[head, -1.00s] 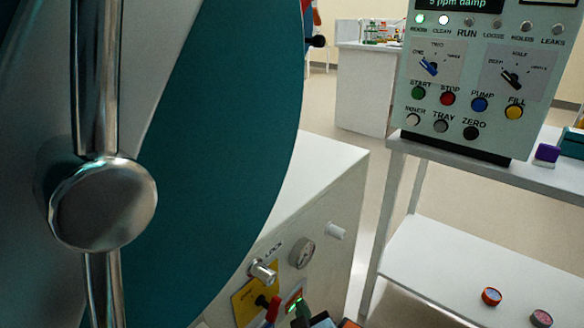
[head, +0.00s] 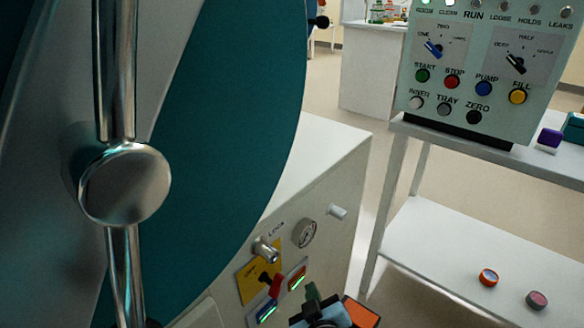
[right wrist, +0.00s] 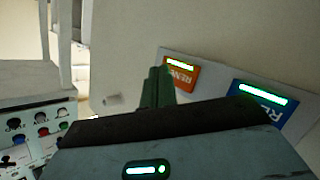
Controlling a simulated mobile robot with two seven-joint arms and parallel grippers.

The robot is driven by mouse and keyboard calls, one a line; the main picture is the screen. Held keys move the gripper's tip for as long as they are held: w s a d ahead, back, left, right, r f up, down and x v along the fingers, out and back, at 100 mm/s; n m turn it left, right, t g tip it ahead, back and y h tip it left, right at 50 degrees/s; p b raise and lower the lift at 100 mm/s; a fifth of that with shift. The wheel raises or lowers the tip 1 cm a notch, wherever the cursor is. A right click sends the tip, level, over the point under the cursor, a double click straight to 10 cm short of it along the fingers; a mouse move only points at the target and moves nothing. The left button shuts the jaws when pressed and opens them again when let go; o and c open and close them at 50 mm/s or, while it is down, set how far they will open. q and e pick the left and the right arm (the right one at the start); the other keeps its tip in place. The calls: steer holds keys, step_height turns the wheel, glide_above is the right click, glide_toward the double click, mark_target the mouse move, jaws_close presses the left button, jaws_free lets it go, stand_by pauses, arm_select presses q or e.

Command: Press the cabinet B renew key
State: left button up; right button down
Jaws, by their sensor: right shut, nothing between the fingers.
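Two small keys with lit green bars sit low on the white cabinet front. The orange-red key (head: 297,277) is upper right and the blue key (head: 266,311) is lower left. In the right wrist view, the orange key (right wrist: 180,74) and the blue key (right wrist: 262,104) carry white lettering starting "RE"; I cannot read which is cabinet B's. My right gripper (head: 312,291) is shut and empty, just right of and below the orange key in the head view. Its dark green fingers (right wrist: 157,84) show left of the orange key in the wrist view. Contact cannot be told. My left gripper is not in view.
A yellow plate (head: 246,287) with a red-handled switch (head: 275,286), a metal lock knob (head: 265,250) and a gauge (head: 304,233) are close by. A large teal round door (head: 230,130) fills the left. A control panel (head: 470,60) stands on a shelf unit at right.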

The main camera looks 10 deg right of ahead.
steer(key=shift+s+d+p, duration=0.4)
steer(key=shift+s+d, duration=0.3)
steer(key=shift+s, duration=0.25)
steer(key=shift+s+d+p, duration=0.35)
steer(key=shift+s+d, duration=0.35)
steer(key=shift+s, duration=0.2)
steer(key=shift+w+d, duration=0.1)
